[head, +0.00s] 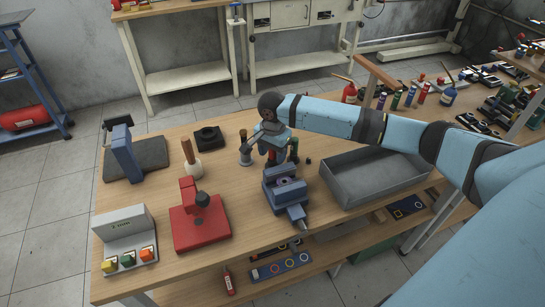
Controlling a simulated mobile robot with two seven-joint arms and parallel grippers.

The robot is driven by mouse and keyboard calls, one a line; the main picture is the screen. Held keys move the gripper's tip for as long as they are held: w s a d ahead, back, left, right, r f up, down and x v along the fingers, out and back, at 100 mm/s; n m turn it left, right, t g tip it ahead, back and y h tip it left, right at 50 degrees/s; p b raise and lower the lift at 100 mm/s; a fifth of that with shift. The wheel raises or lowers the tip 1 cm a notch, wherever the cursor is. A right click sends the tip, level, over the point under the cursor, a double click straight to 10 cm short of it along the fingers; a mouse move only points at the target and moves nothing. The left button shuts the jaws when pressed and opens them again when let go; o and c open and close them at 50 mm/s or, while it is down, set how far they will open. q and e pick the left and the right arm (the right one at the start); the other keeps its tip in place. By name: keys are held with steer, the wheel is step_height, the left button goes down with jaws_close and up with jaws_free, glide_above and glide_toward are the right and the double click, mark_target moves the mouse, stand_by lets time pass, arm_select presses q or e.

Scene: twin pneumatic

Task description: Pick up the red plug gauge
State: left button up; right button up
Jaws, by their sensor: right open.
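A small upright red piece (273,159), which looks like the red plug gauge, stands on the wooden workbench (240,235) just behind the blue vise (285,188). It is partly hidden by my right gripper (271,150). My right gripper points down over the red piece, with its jaws open; I cannot tell whether they touch it. My left gripper is not in view.
A green piece (293,150) and a brass-coloured cylinder (245,152) stand close beside my right gripper. A grey tray (375,176) is to the right. A red press (200,222), a wooden-handled tool (191,160) and a button box (125,240) stand left.

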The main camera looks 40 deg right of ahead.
steer(key=shift+c, duration=0.5)
jaws_close()
step_height(320, 180, up, 20)
steer(key=p, duration=0.1)
steer(key=shift+p, duration=0.4)
